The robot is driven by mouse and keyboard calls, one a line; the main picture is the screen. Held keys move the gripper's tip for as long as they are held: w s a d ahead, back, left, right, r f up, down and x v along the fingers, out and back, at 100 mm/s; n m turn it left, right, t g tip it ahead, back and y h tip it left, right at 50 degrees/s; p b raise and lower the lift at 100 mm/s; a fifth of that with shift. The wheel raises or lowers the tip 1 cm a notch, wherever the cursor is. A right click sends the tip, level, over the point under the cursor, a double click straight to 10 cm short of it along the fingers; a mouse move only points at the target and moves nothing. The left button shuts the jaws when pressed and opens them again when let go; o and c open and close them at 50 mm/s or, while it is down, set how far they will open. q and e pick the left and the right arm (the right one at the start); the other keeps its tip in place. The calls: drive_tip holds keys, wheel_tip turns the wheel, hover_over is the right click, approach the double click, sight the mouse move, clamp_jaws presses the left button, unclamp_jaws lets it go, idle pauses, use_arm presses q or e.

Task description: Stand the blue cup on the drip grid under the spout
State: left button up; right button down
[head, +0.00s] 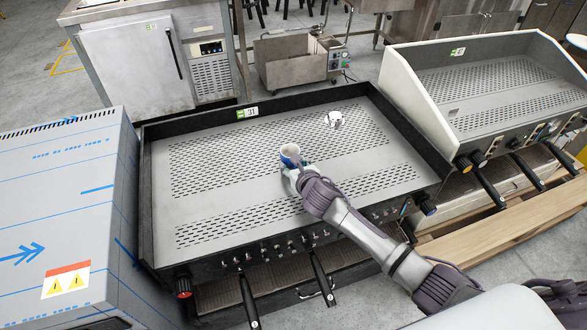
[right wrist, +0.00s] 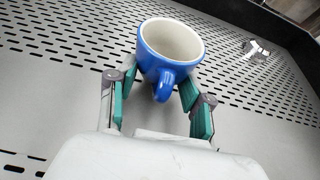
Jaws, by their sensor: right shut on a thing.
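The blue cup (head: 290,152), white inside, is upright at the perforated steel top of a coffee machine (head: 215,215). In the right wrist view the cup (right wrist: 168,50) has its handle toward my right gripper (right wrist: 160,86). The gripper's green-padded fingers are closed on the cup from both sides. In the head view this gripper (head: 292,170) is at the near side of the cup. I cannot tell whether the cup touches the top. Dark portafilter handles (head: 322,278) stick out from the machine's front. My left gripper is out of view.
A small shiny metal item (head: 334,118) lies on the top behind the cup. A raised black rim (head: 260,102) borders the top. A second machine (head: 490,95) stands at the right, a film-wrapped steel unit (head: 60,205) at the left. The top's left part is clear.

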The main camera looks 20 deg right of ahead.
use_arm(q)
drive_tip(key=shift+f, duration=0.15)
use_arm(e)
drive_tip(key=shift+f, duration=0.45)
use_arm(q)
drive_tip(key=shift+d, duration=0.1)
use_arm(e)
drive_tip(key=shift+f, duration=0.15)
drive_tip(key=shift+c, duration=2.3)
unclamp_jaws()
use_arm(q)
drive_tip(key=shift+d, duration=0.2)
